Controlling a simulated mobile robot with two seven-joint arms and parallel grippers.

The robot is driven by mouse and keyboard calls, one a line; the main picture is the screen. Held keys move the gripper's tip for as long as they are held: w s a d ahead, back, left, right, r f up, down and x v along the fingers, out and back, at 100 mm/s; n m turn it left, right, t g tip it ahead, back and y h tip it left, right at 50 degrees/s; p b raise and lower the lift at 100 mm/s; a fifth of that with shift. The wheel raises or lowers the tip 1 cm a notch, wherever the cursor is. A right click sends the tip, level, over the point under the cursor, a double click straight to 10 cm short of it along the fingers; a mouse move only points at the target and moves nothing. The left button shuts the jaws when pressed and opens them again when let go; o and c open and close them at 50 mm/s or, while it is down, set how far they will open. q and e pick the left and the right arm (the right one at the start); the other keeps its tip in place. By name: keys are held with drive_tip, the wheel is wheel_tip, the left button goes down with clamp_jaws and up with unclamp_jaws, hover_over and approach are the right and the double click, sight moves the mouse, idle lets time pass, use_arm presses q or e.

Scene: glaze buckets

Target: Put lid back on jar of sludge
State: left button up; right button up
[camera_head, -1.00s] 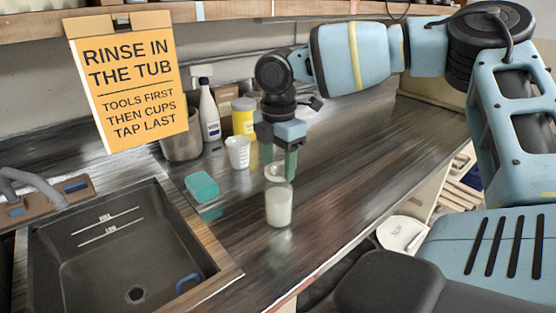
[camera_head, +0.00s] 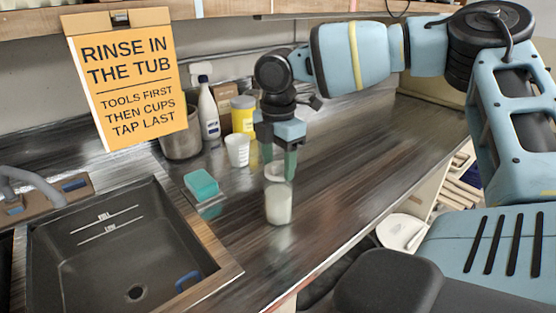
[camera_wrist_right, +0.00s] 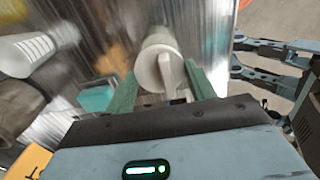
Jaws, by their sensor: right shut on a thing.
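The jar of sludge (camera_head: 279,206) stands upright on the dark counter, with pale, whitish contents. My right gripper (camera_head: 279,166) is directly over its top, with its green fingers pointing down. In the right wrist view the fingers (camera_wrist_right: 165,80) are shut on the raised grip of a pale round lid (camera_wrist_right: 147,72). The lid is at the jar's mouth, with the jar (camera_wrist_right: 160,40) behind it. I cannot tell whether the lid is fully seated on the rim.
A teal sponge (camera_head: 201,184), a white cup (camera_head: 237,150), a yellow tub (camera_head: 243,115) and a white bottle (camera_head: 208,112) stand left of and behind the jar. A sink (camera_head: 120,240) is at the left. The counter right of the jar is clear.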

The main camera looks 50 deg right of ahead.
drive_tip(key=o, duration=1.5)
use_arm(q)
drive_tip(key=shift+w, duration=0.15)
use_arm(e)
drive_tip(key=shift+r+p, duration=0.5)
drive_tip(key=shift+r, duration=1.2)
use_arm(q)
drive_tip(key=shift+w+r+t+p, duration=0.15)
drive_tip(key=shift+w+r+p, duration=0.1)
drive_tip(key=shift+w+r, duration=0.35)
drive_tip(key=shift+w+r+t+p, duration=0.2)
drive_tip(key=shift+w+r, duration=0.1)
drive_tip(key=shift+r, duration=0.5)
use_arm(e)
drive_tip(key=shift+r, duration=1.85)
drive_tip(key=shift+c, duration=0.4)
clamp_jaws()
use_arm(q)
drive_tip(key=shift+w, duration=0.15)
